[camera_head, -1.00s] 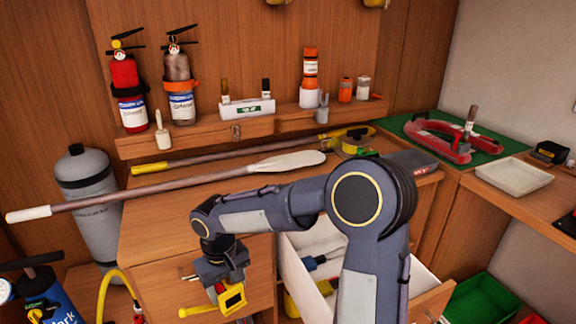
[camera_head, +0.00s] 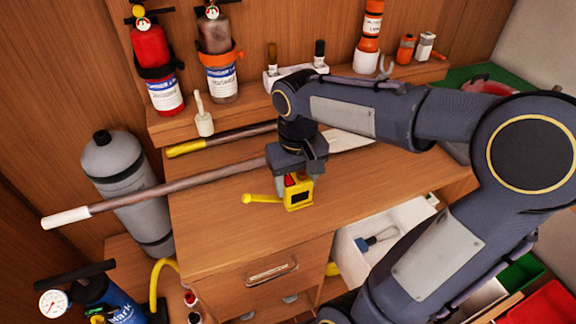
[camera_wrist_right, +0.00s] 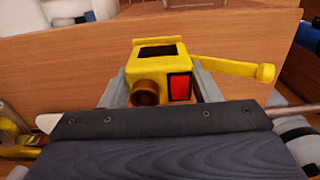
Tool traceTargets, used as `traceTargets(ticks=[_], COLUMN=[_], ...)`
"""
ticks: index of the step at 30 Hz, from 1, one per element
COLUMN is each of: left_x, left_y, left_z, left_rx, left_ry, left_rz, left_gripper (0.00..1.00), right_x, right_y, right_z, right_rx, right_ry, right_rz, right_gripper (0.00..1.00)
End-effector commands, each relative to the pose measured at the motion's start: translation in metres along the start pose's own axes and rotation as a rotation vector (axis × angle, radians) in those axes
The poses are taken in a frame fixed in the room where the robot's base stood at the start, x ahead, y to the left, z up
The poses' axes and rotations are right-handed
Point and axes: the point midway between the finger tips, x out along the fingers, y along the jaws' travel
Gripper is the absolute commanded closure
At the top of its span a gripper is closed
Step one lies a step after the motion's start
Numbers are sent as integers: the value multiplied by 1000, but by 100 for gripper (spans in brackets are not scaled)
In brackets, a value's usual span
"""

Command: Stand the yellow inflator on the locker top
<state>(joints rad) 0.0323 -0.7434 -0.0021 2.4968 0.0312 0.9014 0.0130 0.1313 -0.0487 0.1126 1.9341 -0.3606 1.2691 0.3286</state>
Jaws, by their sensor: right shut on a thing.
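The yellow inflator (camera_head: 300,196) has a dark panel, a red part and a thin yellow handle sticking out to the left. My right gripper (camera_head: 296,178) is shut on it and holds it over the locker top (camera_head: 221,235). Whether its underside touches the wood cannot be told. In the right wrist view the inflator (camera_wrist_right: 160,62) sits between the two grey fingers, with its round brown nozzle and red square facing the camera. The handle points right there. My left gripper is not in view.
A paddle (camera_head: 180,185) lies across the locker top behind the inflator, with a yellow-ended pole (camera_head: 215,140) farther back. The open drawer (camera_head: 385,222) is at right. A grey cylinder (camera_head: 125,180) stands left. The front left of the top is clear.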

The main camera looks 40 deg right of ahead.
Motion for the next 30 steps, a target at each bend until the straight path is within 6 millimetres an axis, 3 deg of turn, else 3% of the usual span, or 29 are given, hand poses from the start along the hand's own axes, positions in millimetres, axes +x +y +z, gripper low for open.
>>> traceTargets(ticks=[6,12,21,25,30], left_x=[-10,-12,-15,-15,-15], left_y=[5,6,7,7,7], left_z=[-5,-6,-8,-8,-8], left_rx=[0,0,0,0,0], left_ry=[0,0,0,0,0], left_rz=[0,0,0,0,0], left_gripper=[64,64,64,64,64], right_x=[24,62,87,106,114], right_y=[-14,-21,-25,-25,-25], right_z=[-54,-82,-102,-100,-101], right_rx=[-3,-2,-1,-1,-1], right_ry=[-5,-4,-2,-2,2], right_rz=[0,1,1,1,1], right_gripper=[71,71,71,71,71])
